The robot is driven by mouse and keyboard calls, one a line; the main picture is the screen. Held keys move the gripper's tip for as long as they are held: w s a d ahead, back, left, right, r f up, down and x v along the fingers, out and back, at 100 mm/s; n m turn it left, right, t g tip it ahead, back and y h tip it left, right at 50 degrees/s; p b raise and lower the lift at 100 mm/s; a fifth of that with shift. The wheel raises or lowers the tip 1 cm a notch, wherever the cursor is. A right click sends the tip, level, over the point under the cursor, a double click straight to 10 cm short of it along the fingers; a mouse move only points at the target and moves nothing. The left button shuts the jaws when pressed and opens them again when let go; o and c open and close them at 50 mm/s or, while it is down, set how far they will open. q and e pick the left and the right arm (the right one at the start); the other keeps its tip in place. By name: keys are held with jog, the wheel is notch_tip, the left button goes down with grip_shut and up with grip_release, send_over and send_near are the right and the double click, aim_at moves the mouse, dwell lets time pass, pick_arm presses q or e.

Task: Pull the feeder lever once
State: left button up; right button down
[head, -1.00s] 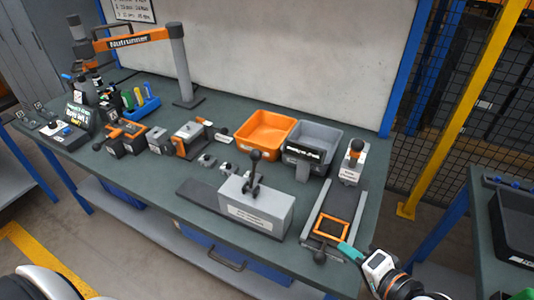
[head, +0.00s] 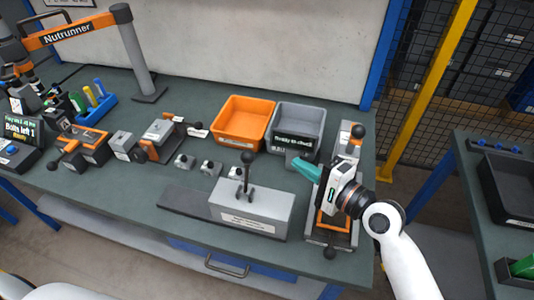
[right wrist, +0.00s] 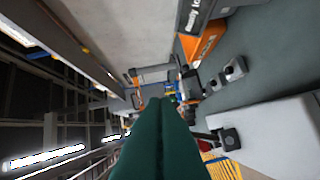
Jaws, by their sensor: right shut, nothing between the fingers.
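A grey box (head: 250,210) stands mid-table with an upright black lever and ball knob (head: 247,158) on it. A second black ball knob (head: 358,131) tops a pale unit at the back of the right-hand fixture. The labels are too small to read, so I cannot tell which is the feeder lever. My right gripper (head: 306,168) has teal fingers, shut and empty. It hangs above the table between the grey box and the fixture, apart from both knobs. Its fingers (right wrist: 158,135) also fill the middle of the right wrist view. My left gripper is out of view.
An orange bin (head: 243,122) and a grey bin (head: 299,126) stand behind; a small dark sign (head: 294,139) is in front of the grey one. The fixture has an orange frame (head: 332,213), partly behind my arm. Small blocks (head: 211,168) lie left of my gripper.

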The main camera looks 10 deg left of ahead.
aim_at(247, 173)
jog(key=r+p+x, duration=0.1)
jog(key=p+x, duration=0.1)
jog(key=x, duration=0.9)
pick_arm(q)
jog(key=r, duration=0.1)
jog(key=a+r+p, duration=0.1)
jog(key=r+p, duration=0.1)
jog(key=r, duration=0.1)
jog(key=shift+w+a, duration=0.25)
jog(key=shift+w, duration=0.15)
pick_arm(e)
jog(key=s, duration=0.4)
jog(key=shift+s+a, duration=0.15)
jog(key=shift+s, duration=0.1)
jog(key=shift+f, duration=0.1)
pick_arm(q)
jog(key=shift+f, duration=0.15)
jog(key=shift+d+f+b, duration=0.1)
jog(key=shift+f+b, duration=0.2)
jog(key=shift+b, duration=0.15)
pick_arm(e)
jog(key=shift+s+n, duration=0.2)
jog(key=shift+n, duration=0.1)
